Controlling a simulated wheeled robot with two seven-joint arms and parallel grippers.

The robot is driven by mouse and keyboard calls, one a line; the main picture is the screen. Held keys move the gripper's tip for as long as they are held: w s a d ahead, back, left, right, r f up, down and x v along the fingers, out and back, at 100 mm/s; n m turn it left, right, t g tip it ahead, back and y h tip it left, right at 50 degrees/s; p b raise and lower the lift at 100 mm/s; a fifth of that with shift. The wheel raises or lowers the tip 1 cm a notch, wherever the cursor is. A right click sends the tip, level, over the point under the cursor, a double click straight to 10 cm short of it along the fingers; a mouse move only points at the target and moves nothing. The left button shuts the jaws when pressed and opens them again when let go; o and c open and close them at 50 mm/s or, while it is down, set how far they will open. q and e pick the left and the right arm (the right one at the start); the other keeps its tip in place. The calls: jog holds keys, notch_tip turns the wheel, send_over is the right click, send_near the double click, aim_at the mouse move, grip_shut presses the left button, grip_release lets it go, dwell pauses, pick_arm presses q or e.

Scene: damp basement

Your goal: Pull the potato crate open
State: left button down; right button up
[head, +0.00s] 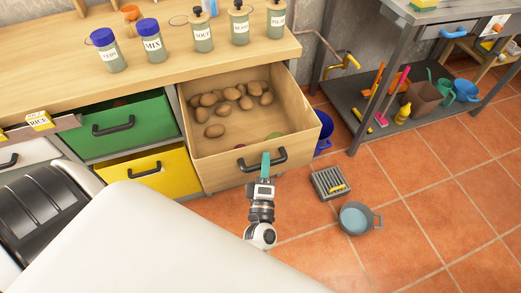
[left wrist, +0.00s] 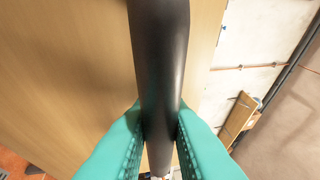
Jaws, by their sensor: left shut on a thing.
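The potato crate (head: 225,172) is a light wooden drawer under the counter, pulled well out over the floor, with several potatoes (head: 230,95) inside. A black bar handle (head: 278,158) is on its front face, and the same handle (left wrist: 160,65) runs through the middle of the left wrist view. My left gripper (head: 266,160) has its teal fingers on the handle, and in the left wrist view the two fingers (left wrist: 160,140) press on it from both sides. The crate front (left wrist: 70,60) fills the left of that view. My right gripper is not in view.
A green drawer (head: 95,117) and a yellow drawer (head: 125,172) are left of the crate. Jars stand on the wooden counter (head: 150,75). A drain grate (head: 328,183), a grey pot (head: 356,217) and a blue bucket (head: 325,134) are on the tiled floor to the right.

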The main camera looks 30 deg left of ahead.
pick_arm(q)
jog(key=shift+s+d, duration=0.7)
jog(key=shift+d, duration=0.1)
jog(key=c, duration=1.6)
grip_release()
jog(key=shift+c, duration=0.2)
jog(key=b+v, duration=0.1)
jog(key=v, duration=0.6)
jog(key=shift+s, duration=0.2)
jog(key=shift+d+f, duration=0.1)
jog(key=shift+f, duration=0.05)
